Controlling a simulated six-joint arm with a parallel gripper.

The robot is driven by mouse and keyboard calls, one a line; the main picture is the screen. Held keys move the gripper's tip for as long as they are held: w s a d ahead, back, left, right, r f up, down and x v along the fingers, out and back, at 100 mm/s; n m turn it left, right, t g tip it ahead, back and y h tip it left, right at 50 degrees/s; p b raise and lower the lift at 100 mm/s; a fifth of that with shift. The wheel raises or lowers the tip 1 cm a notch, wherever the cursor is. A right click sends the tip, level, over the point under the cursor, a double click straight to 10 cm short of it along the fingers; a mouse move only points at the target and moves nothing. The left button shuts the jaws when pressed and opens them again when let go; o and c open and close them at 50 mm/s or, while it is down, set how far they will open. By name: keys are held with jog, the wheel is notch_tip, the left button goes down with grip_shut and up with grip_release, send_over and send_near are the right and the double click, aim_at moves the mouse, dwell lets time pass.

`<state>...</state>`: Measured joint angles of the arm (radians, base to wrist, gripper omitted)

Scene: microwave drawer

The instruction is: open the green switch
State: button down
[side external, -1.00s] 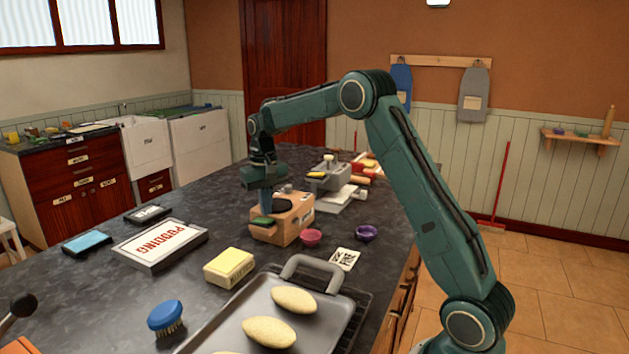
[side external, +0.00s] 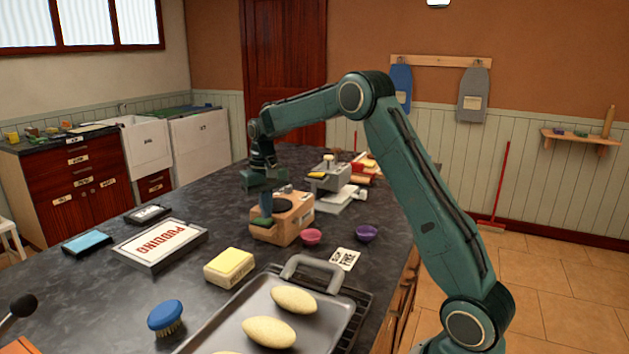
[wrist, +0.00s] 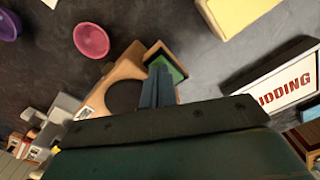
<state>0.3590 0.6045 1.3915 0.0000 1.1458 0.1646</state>
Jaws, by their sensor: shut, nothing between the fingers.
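The green switch (side external: 262,222) is a small green piece at the near left end of a light-brown wooden block (side external: 284,230) with a round dark disc on top. In the wrist view the green switch (wrist: 177,70) sits inside a wooden frame, partly covered by my fingers. My gripper (side external: 266,212) is shut and empty. Its fingers reach over the block's left end, and in the wrist view my gripper (wrist: 158,72) has its tips right at the green area. I cannot tell whether they touch it.
A pink bowl (side external: 312,237) and a purple bowl (side external: 366,233) stand right of the block. A grey device (side external: 330,178) is behind it. A pudding box (side external: 160,243), yellow block (side external: 229,268) and baking tray (side external: 240,305) lie nearer.

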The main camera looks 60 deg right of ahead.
aim_at(267, 221)
jog(key=shift+f, duration=0.6)
dwell(0.6)
jog(key=shift+r, duration=3.55)
jog(key=s+a+r+n+t, duration=0.3)
jog(key=s+a+r, duration=0.6)
jog(key=s+a, duration=0.5)
jog(key=s+a+f+n+t, duration=0.1)
jog(key=s+a+f, duration=0.1)
jog(key=s, duration=0.7)
jog(key=s+a+f+n+t, duration=0.1)
jog(key=s+a+f+n, duration=0.1)
jog(key=s, duration=0.6)
jog(key=shift+s+a+f+t, duration=0.3)
jog(key=shift+s+f, duration=0.05)
jog(key=shift+s, duration=0.05)
